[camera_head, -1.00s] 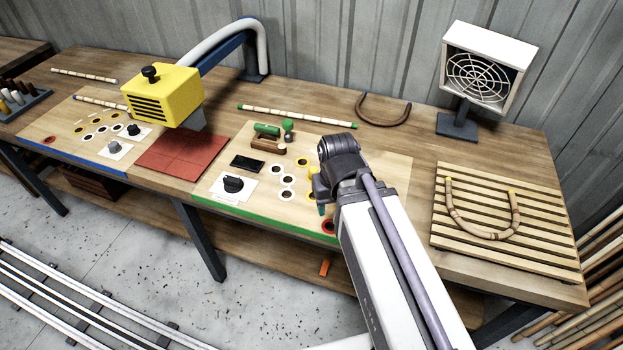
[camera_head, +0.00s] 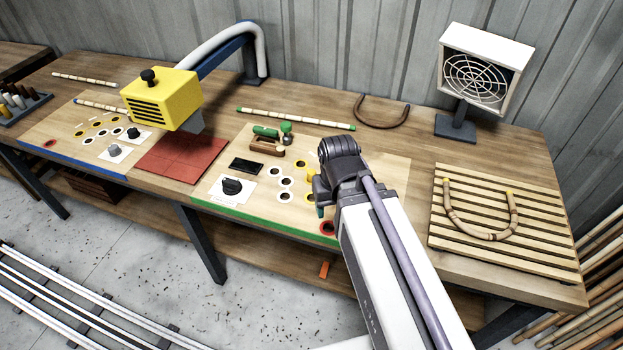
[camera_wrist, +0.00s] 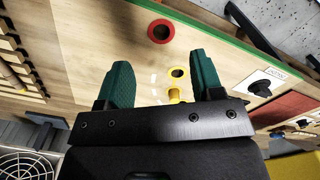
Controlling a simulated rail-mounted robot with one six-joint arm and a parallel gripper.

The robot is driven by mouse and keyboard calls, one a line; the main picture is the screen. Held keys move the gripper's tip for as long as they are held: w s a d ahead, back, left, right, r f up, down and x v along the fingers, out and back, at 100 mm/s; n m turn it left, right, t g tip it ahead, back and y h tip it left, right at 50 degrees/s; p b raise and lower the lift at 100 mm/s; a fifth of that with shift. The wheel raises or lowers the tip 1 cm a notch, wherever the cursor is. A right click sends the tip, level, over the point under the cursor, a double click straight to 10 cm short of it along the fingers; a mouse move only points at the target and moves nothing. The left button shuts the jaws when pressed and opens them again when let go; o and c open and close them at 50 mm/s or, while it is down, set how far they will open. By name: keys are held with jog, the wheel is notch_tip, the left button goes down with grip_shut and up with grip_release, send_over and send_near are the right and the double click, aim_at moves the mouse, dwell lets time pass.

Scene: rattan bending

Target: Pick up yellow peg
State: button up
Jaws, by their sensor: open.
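The yellow peg (camera_wrist: 174,95) shows in the wrist view, partly hidden behind the dark body of my gripper (camera_wrist: 160,62). It lies between the two green fingers, nearer the right one, with gaps on both sides. My gripper is open and nothing is held. A yellow-ringed hole (camera_wrist: 177,73) is just above the peg in that view. In the head view my gripper (camera_head: 321,206) is over the right part of the green-edged board (camera_head: 378,172), and my arm hides much of that area.
A red-ringed hole (camera_wrist: 160,32) lies ahead in the wrist view. Left of my gripper in the head view are a black knob (camera_head: 232,186) and a wooden block (camera_head: 267,146). A slatted rack (camera_head: 500,250) with a bent rattan piece (camera_head: 452,211) is at right.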

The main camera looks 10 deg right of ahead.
jog(key=n+t+y+b, duration=0.1)
jog(key=n+y+b, duration=0.25)
jog(key=n, duration=1.15)
send_near(312, 171)
jog(key=shift+y, duration=0.45)
jog(key=b+x, duration=0.4)
jog(key=b, duration=0.1)
jog(key=shift+s+d+f, duration=0.15)
jog(key=shift+d+f, duration=0.1)
jog(key=shift+f, duration=0.3)
jog(key=shift+a+f, duration=0.2)
jog(key=shift+f, duration=0.1)
jog(key=shift+r, duration=0.1)
jog(key=b+x, duration=0.5)
jog(key=c, duration=1)
